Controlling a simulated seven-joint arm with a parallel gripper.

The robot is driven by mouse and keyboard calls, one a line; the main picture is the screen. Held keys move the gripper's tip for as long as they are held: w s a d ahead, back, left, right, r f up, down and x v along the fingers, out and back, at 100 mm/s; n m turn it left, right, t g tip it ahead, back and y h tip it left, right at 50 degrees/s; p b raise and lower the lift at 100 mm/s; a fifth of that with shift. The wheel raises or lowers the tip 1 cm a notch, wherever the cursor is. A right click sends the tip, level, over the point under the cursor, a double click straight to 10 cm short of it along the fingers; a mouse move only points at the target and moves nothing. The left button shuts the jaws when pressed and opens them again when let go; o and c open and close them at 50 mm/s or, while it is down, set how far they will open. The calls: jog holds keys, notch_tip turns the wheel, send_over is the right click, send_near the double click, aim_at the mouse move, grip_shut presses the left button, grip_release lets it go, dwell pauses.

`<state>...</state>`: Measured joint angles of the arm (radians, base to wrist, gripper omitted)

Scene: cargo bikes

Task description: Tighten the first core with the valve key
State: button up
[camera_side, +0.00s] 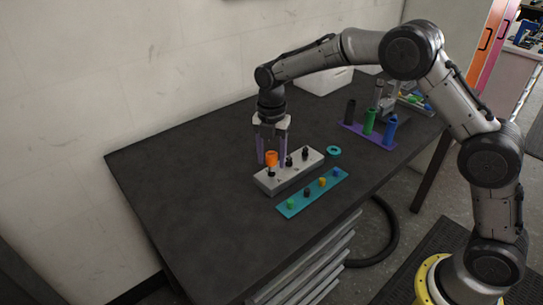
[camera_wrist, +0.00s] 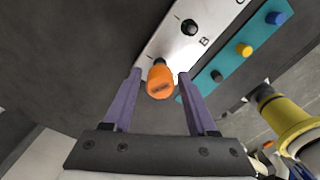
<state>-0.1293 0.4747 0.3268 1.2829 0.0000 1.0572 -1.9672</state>
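A grey block (camera_side: 297,174) lies on the dark table and carries a row of black valve cores. It also shows in the wrist view (camera_wrist: 180,47), with a letter B beside one core (camera_wrist: 189,27). The orange valve key (camera_side: 271,157) is upright at the block's left-end core (camera_side: 271,173); in the wrist view the key (camera_wrist: 160,82) partly covers that core. Whether it is fully seated cannot be told. My gripper (camera_side: 272,162) points down with its purple fingers on either side of the key. In the wrist view my gripper (camera_wrist: 160,75) shows gaps at both sides of the key.
A teal strip (camera_side: 297,206) with several coloured caps lies in front of the block. A teal ring (camera_side: 333,152) lies to its right. A purple rack (camera_side: 358,131) holds black, green and blue cylinders farther right. A white box (camera_side: 325,82) stands behind. The table's left side is clear.

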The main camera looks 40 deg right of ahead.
grip_shut()
jog(key=m, duration=0.5)
jog(key=shift+m, duration=0.4)
jog(key=m, duration=0.6)
jog(key=shift+o, duration=1.2)
grip_release()
